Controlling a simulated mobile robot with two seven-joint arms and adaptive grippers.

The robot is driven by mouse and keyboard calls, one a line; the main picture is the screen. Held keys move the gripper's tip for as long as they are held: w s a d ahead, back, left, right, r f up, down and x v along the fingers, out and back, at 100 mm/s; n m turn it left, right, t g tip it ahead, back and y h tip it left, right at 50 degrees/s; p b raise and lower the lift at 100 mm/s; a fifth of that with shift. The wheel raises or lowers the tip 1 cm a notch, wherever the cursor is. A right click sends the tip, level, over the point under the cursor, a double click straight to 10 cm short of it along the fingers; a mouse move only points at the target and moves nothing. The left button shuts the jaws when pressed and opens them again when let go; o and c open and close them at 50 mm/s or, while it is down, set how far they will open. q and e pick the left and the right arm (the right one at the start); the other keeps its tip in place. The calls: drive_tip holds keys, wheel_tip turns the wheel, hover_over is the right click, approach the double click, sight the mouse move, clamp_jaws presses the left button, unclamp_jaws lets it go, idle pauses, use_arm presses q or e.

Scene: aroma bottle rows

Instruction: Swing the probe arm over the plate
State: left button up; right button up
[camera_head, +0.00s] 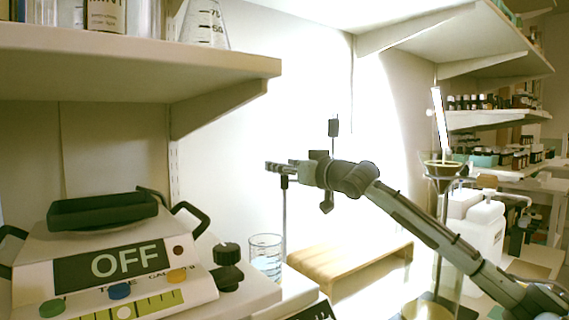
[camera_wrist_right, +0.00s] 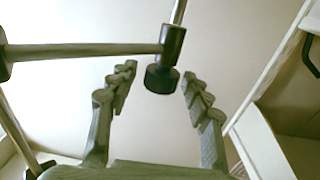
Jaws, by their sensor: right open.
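My right gripper (camera_head: 272,167) is open at the back wall, to the right of the device marked OFF (camera_head: 122,262). In the right wrist view, a thin grey probe arm (camera_wrist_right: 85,50) runs across to a dark cylindrical joint (camera_wrist_right: 173,42) with a rounded dark knob (camera_wrist_right: 162,79). The knob appears between the open fingers (camera_wrist_right: 158,72); contact cannot be told. In the head view, a thin upright rod with a dark top (camera_head: 284,182) shows just below the gripper; the arm itself is mostly hidden. My left gripper is not in view.
A glass beaker (camera_head: 265,256) stands beside the device's black side knob (camera_head: 228,254). A wooden stand (camera_head: 350,262) is behind. A funnel (camera_head: 443,170) on a stand and white containers (camera_head: 484,228) are at right. A shelf (camera_head: 140,62) overhangs the device.

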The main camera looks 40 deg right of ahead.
clamp_jaws()
idle(0.4)
idle(0.4)
